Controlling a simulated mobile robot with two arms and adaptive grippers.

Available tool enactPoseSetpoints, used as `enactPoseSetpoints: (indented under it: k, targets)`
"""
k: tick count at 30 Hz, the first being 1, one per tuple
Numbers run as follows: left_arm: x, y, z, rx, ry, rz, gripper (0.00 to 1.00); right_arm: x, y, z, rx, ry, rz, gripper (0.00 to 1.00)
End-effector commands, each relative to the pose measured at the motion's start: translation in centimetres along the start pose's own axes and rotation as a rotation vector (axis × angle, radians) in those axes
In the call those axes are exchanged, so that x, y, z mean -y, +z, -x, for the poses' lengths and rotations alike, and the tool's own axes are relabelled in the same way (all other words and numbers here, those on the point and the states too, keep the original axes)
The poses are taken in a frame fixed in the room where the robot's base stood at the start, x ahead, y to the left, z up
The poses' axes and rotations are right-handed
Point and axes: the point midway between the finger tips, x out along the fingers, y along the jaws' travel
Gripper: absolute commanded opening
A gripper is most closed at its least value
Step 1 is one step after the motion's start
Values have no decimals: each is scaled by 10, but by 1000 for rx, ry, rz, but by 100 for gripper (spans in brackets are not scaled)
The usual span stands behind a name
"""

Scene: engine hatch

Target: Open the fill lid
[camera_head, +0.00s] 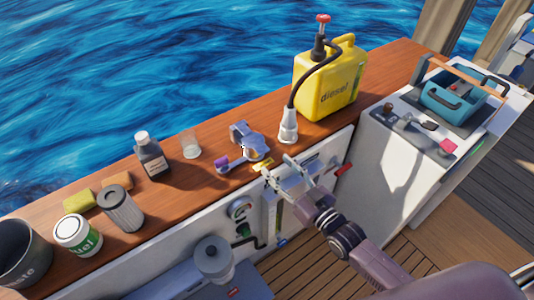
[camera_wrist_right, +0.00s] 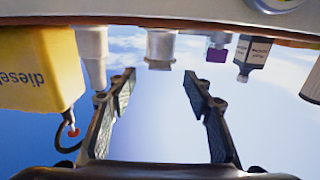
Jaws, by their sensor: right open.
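A grey metal fill fitting (camera_head: 248,141) stands on the wooden ledge left of the yellow can. I cannot tell whether its lid is open or shut. In the wrist view a silver round fitting (camera_wrist_right: 160,47), which seems to be the same thing, hangs upside down beyond the gap between the fingers. My right gripper (camera_head: 277,166) is open and empty, just in front of the fitting near the ledge's front edge. Its spread fingers also show in the wrist view (camera_wrist_right: 159,78), apart from the fitting. My left gripper is not in view.
A yellow diesel can (camera_head: 328,88) with a hose and white nozzle (camera_head: 288,127) stands close on the right. A teal toolbox (camera_head: 455,98) is far right.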

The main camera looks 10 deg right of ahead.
Motion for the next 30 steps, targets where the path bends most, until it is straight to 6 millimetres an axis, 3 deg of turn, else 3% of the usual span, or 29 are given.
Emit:
enactPoseSetpoints:
  k: [5,18,30]
  targets:
    - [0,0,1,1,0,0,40,0,-5,-14,-14,-1,-1,46]
    - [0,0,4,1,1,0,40,0,-4,-71,-11,-1,-1,46]
    - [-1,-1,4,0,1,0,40,0,-3,-78,-9,-2,0,46]
